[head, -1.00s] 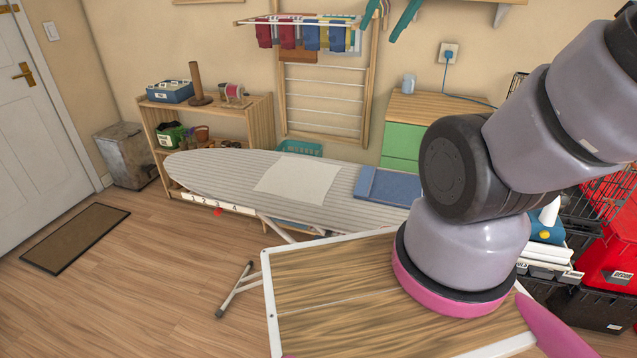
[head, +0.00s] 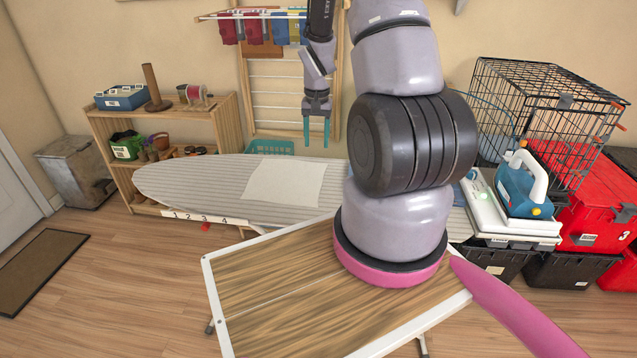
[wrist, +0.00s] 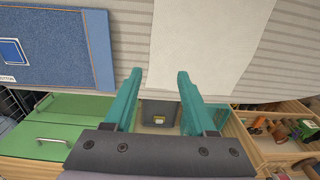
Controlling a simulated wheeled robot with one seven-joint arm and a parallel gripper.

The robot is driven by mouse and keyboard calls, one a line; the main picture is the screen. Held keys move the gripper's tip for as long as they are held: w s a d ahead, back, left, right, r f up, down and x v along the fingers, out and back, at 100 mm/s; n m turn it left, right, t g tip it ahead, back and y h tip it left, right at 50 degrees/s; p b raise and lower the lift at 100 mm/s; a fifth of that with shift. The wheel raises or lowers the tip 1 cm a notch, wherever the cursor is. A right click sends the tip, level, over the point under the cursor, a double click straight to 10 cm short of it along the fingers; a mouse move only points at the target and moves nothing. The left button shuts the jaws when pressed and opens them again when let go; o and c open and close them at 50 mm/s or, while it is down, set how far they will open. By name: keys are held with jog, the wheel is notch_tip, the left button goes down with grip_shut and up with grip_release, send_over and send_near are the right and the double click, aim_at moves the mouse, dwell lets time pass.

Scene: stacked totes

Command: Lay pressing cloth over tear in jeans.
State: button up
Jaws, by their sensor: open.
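The white pressing cloth (head: 285,183) lies flat across the middle of the grey striped ironing board (head: 180,183). It also shows in the wrist view (wrist: 208,40). The blue denim jeans piece (wrist: 50,45) lies beside the cloth on the board, with a bare strip of cover between them. A dark blue rectangle with a pale outline (wrist: 12,52) shows on the denim; I cannot tell whether this is the tear. In the head view my arm hides most of the denim. My gripper (head: 317,143) is open and empty, pointing down near the board's far edge, beyond the cloth.
A drying rack (head: 290,90) with hanging cloths is close behind my gripper. A wooden shelf (head: 170,125) stands at the back left. The blue iron (head: 522,190) stands right of the board, near a wire crate (head: 545,90). The board's left end is clear.

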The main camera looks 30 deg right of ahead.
aim_at(319, 182)
jog(key=shift+s+d+f, duration=0.15)
jog(key=shift+f, duration=3.1)
jog(key=shift+s+d+f, duration=0.1)
jog(key=shift+d+f, duration=0.05)
jog(key=shift+f, duration=3.05)
grip_shut()
jog(key=shift+s, duration=0.1)
jog(key=shift+r, duration=1.5)
